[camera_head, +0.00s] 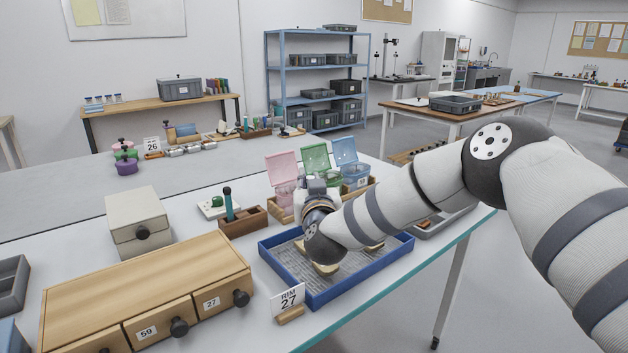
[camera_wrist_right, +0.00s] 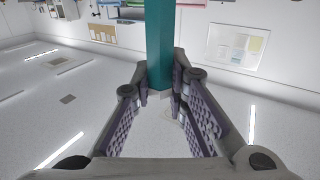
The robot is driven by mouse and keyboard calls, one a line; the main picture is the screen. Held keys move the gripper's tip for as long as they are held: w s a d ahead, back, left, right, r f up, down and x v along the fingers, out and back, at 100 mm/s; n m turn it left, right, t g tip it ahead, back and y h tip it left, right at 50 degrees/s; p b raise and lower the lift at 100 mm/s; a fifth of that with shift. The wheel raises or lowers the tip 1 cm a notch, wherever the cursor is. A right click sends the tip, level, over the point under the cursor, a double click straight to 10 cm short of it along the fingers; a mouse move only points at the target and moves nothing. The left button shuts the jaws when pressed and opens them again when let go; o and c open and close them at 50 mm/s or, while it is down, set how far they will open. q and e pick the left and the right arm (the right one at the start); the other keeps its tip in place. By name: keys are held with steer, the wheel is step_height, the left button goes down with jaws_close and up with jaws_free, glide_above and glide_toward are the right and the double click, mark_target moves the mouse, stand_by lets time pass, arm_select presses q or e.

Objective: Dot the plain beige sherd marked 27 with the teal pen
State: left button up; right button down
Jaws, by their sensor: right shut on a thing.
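My right gripper (camera_head: 317,186) is over the far side of the blue tray (camera_head: 268,262), beside the small lidded boxes. In the right wrist view my right gripper (camera_wrist_right: 165,92) is shut on the teal pen (camera_wrist_right: 160,40), a straight teal bar between its fingers. The head view does not show the pen in it clearly. Beige sherds lie in the blue tray, one (camera_head: 325,268) just below my wrist and partly hidden by it. I cannot read a number on any sherd. A card reading RIM 27 (camera_head: 288,299) stands at the tray's near-left corner. My left gripper is out of view.
Open boxes with pink (camera_head: 281,167), green (camera_head: 315,156) and blue (camera_head: 345,150) lids stand behind the tray. A wooden drawer unit (camera_head: 140,285) fills the near left.

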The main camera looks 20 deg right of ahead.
steer(key=shift+d+f, duration=0.1)
steer(key=shift+f, duration=0.45)
step_height(320, 180, down, 5)
steer(key=shift+w+f+b, duration=0.1)
steer(key=shift+f+b, duration=0.05)
steer(key=shift+b, duration=0.95)
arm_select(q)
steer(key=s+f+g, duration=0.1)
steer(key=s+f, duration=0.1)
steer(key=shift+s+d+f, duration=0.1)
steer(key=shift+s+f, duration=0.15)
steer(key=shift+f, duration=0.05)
arm_select(e)
steer(key=shift+r, duration=0.2)
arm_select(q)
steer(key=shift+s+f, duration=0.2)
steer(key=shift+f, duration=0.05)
arm_select(e)
steer(key=shift+f, duration=0.75)
steer(key=shift+r+p, duration=1.2)
steer(key=shift+r, duration=2.55)
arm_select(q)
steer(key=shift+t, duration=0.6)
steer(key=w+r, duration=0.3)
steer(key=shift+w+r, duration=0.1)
arm_select(e)
steer(key=shift+f, duration=0.25)
